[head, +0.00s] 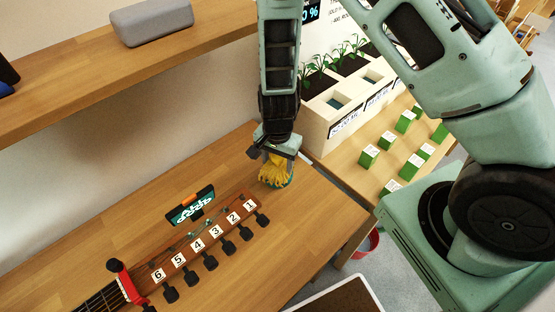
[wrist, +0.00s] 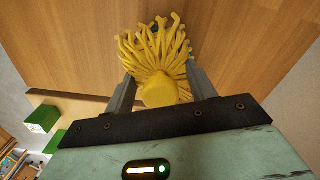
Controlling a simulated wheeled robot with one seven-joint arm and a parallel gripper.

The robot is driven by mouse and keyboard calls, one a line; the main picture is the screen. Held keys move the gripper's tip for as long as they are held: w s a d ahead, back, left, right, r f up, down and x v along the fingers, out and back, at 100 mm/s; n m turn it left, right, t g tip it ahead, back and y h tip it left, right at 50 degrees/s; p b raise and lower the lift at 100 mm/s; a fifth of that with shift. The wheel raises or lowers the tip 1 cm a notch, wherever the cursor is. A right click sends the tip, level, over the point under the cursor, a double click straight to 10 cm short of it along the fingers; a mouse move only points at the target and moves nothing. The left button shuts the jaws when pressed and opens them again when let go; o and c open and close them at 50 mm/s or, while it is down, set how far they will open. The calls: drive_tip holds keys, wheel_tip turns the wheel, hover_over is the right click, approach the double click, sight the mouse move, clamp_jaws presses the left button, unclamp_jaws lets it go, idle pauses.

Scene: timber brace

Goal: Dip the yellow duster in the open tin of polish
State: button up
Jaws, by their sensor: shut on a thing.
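The yellow duster (wrist: 158,62) is a mop-like head of thick yellow strands, seen between my fingers in the wrist view. In the head view the duster (head: 274,170) hangs below my gripper (head: 276,150), close over the wooden table. My gripper is shut on the duster, and its fingers also show in the wrist view (wrist: 160,88). A small teal rim (head: 289,182) shows under the duster in the head view. It may be the tin of polish, but the strands hide most of it. I cannot tell whether the strands touch the inside.
A guitar headstock with numbered pegs (head: 205,240) and a clip-on tuner (head: 190,205) lies left of the duster. A planter box (head: 335,125) stands behind to the right, with several green blocks (head: 369,155) beside it. A grey speaker (head: 151,22) sits on the shelf.

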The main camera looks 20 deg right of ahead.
drive_tip(key=shift+f, duration=0.45)
idle(1.2)
drive_tip(key=shift+r, duration=0.1)
wheel_tip(320, 180, up, 7)
drive_tip(key=p, duration=0.6)
idle(1.0)
